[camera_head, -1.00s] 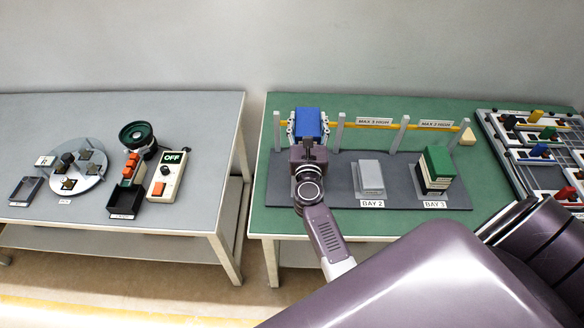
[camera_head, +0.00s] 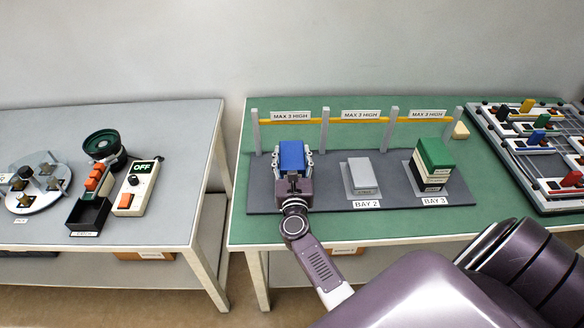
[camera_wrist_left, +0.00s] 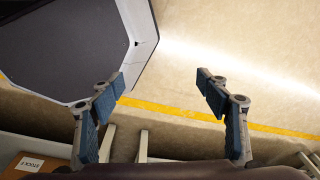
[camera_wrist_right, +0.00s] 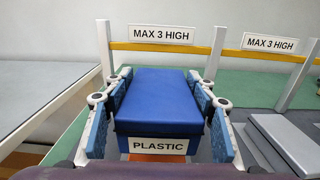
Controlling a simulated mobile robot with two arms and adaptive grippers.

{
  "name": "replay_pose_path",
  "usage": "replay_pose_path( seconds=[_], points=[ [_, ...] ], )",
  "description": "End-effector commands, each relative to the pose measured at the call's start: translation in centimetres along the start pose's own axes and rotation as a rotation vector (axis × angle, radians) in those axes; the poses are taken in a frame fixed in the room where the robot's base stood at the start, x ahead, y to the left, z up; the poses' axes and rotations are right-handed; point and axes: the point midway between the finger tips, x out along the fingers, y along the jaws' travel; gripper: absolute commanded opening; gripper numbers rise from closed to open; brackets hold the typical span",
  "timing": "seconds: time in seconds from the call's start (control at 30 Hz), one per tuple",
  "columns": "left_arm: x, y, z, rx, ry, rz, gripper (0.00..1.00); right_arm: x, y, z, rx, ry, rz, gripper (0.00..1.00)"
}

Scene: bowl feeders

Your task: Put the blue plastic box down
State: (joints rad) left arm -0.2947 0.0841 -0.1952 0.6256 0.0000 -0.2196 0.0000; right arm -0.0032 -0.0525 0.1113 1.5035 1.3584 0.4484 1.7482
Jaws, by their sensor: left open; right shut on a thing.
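The blue plastic box (camera_head: 291,156) is in my right gripper (camera_head: 292,160), over the left part of the dark mat (camera_head: 330,200), left of bay 2. In the right wrist view the blue box (camera_wrist_right: 158,95) looks level, with a PLASTIC label on its near side. The right gripper's fingers (camera_wrist_right: 155,88) are shut on its two sides. An orange patch (camera_wrist_right: 158,158) shows just below the label. I cannot tell whether the box touches anything beneath. My left gripper (camera_wrist_left: 160,82) is open and empty, with the floor behind it, and is not seen in the head view.
Posts with a yellow rail (camera_head: 345,121) and MAX 3 HIGH signs stand behind the mat. A grey block (camera_head: 362,175) is in bay 2. A green-topped stack (camera_head: 434,160) is in bay 3. A pegboard-like tray (camera_head: 540,150) lies right. A grey table (camera_head: 165,215) stands left.

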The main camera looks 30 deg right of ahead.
Motion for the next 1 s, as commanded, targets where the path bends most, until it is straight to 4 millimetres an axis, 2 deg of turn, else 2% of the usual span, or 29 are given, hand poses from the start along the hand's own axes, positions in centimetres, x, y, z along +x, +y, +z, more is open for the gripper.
replay_pose_path(
  seconds=[0.1, 0.23, 0.67, 0.7, 0.87, 1.0],
  points=[
    [1.9, 0.9, 0.5, -0.001, -0.004, 0.009, 0.69, 0.0, 0.0, -2.1, -0.001, -0.001, 0.001, 0.2],
    [3.3, 1.3, 1.0, 0.002, -0.009, 0.014, 0.69, 0.1, 0.0, -3.7, -0.001, -0.002, 0.001, 0.2],
    [3.6, 0.9, 1.2, 0.005, -0.012, 0.009, 0.69, 0.0, 0.0, -4.0, 0.001, -0.001, 0.0, 0.2],
    [3.6, 0.8, 1.2, 0.005, -0.012, 0.008, 0.69, 0.0, 0.0, -4.1, 0.0, 0.001, 0.0, 0.53],
    [3.5, 0.7, 1.2, 0.004, -0.012, 0.007, 0.69, 0.0, 0.0, -4.0, 0.0, 0.001, 0.0, 0.69],
    [3.5, 0.6, 1.2, 0.002, -0.012, 0.007, 0.69, 0.0, 0.0, -4.0, 0.0, 0.001, 0.0, 0.69]
  ],
)
